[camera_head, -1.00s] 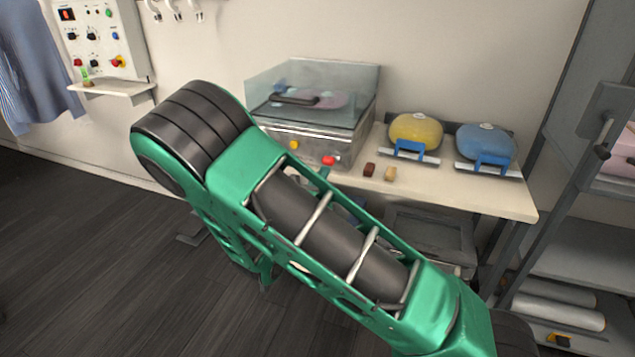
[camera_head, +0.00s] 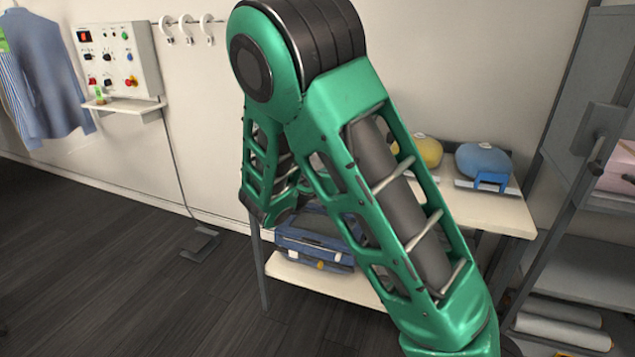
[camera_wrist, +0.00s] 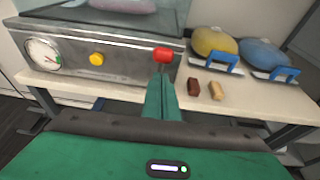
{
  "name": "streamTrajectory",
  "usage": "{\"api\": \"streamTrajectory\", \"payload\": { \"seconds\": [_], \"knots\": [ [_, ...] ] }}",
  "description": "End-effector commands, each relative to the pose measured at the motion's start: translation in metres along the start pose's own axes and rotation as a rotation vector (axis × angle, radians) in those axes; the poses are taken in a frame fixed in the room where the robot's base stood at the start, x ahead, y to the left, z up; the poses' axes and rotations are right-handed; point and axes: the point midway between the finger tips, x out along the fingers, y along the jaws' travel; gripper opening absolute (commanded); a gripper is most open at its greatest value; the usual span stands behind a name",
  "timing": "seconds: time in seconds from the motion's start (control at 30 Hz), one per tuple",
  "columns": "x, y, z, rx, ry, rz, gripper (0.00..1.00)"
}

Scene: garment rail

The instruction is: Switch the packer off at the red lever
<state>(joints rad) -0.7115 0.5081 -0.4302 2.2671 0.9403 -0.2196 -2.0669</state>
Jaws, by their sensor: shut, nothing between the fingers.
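The packer (camera_wrist: 115,62) is a steel box with a clear lid in the wrist view. Its front has a round dial (camera_wrist: 43,55), a yellow knob (camera_wrist: 96,59) and, near the right end, the red lever (camera_wrist: 163,55). In the head view my arm hides the packer. My gripper (camera_wrist: 161,76) is shut and empty, its green fingers pointing at the packer's front. The fingertips appear just below the red lever's knob; I cannot tell whether they touch it. The lever's stem is mostly hidden behind the fingers.
A brown block (camera_wrist: 194,87) and a tan block (camera_wrist: 216,91) lie on the worktop (camera_wrist: 250,92) right of the packer. Beyond them are a yellow device (camera_wrist: 214,42) and a blue device (camera_wrist: 264,54). A wall control panel (camera_head: 115,58) hangs left. A shelving rack (camera_head: 575,200) stands right.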

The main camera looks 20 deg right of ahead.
Motion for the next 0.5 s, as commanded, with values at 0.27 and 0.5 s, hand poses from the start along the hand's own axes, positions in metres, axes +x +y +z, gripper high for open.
{"api": "streamTrajectory", "payload": {
  "seconds": [0.27, 0.5],
  "knots": [
    [0.013, -0.008, 0.024, 0.006, -0.003, -0.011, 0.0],
    [0.019, -0.009, 0.034, 0.005, -0.002, -0.011, 0.0]
  ]
}}
